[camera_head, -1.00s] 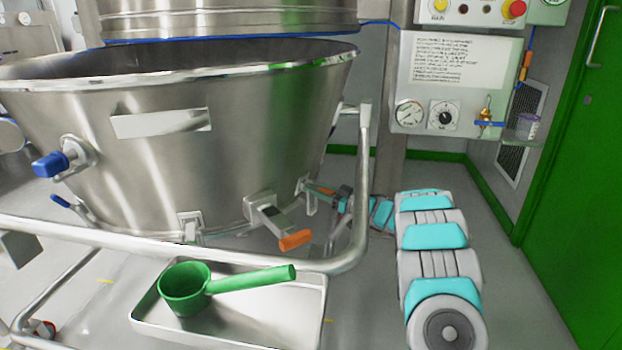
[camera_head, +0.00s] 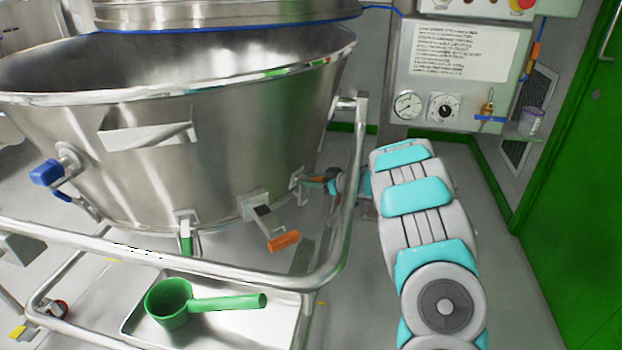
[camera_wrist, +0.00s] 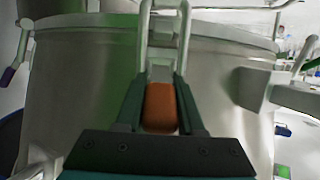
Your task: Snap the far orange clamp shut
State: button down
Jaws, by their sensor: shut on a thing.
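The far orange clamp (camera_head: 316,180) sits low on the right side of the steel bowl (camera_head: 230,140), partly hidden by the cart rail and my gripper. My gripper (camera_head: 332,182) is at its handle, small and partly hidden in the head view. In the wrist view, the two dark fingers of my gripper (camera_wrist: 161,92) are closed around the orange handle (camera_wrist: 160,108), with the metal wire loop of the clamp beyond. A nearer orange clamp (camera_head: 284,240) hangs at the bowl's lower front, its handle sticking out from the wall.
A tubular cart rail (camera_head: 352,200) runs around the bowl close to my arm. A green scoop (camera_head: 172,303) lies in a steel tray (camera_head: 285,325) below. A wall panel (camera_head: 462,75) with a gauge stands behind. The floor right of my arm is open to the green door (camera_head: 580,200).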

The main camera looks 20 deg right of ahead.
jog(key=c, duration=0.5)
grip_release()
jog(key=shift+v, duration=3.8)
jog(key=shift+c, duration=0.4)
